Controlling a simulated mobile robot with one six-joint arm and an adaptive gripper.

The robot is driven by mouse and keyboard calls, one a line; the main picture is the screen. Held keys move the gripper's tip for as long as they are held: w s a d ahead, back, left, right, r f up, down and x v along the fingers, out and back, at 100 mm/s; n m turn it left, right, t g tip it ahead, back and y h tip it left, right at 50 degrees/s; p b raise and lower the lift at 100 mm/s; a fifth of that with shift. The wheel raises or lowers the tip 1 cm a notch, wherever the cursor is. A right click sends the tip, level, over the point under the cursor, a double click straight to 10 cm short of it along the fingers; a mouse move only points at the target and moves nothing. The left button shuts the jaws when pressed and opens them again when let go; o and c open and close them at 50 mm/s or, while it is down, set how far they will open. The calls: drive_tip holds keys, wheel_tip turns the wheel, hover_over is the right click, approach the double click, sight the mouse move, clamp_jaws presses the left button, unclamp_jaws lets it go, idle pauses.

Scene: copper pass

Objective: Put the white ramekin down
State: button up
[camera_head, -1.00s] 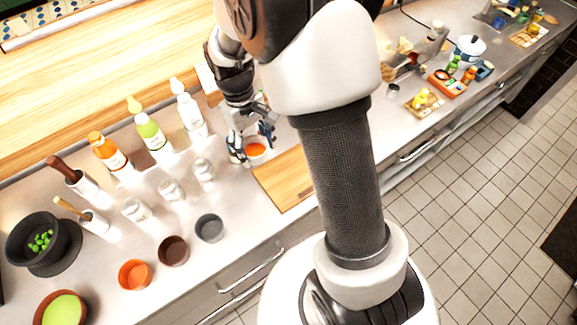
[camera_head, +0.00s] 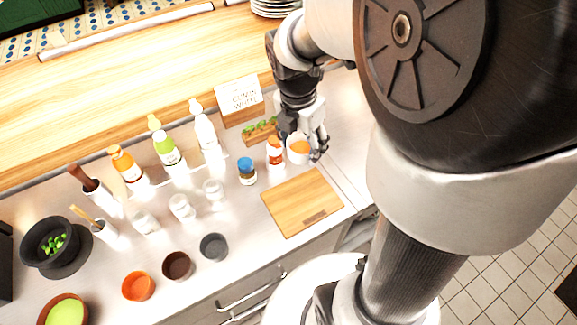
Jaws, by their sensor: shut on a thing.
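The white ramekin (camera_head: 297,156) has orange contents and sits upright between the fingers of my gripper (camera_head: 302,150), near the back edge of the wooden cutting board (camera_head: 302,203). My gripper points down and is shut on the ramekin, with a finger on either side. Part of the ramekin's side is hidden by the fingers. I cannot tell whether its base touches the steel counter.
A herb box (camera_head: 260,131) and a lettered box (camera_head: 240,99) stand behind. The cutting board is bare.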

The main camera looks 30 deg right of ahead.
drive_tip(key=shift+s+d, duration=0.1)
drive_tip(key=shift+f+n, duration=0.3)
drive_tip(key=shift+f, duration=0.05)
wheel_tip(320, 180, down, 19)
drive_tip(key=b, duration=0.7)
drive_tip(key=shift+b, duration=0.4)
drive_tip(key=shift+f, duration=0.15)
drive_tip(key=o, duration=1.1)
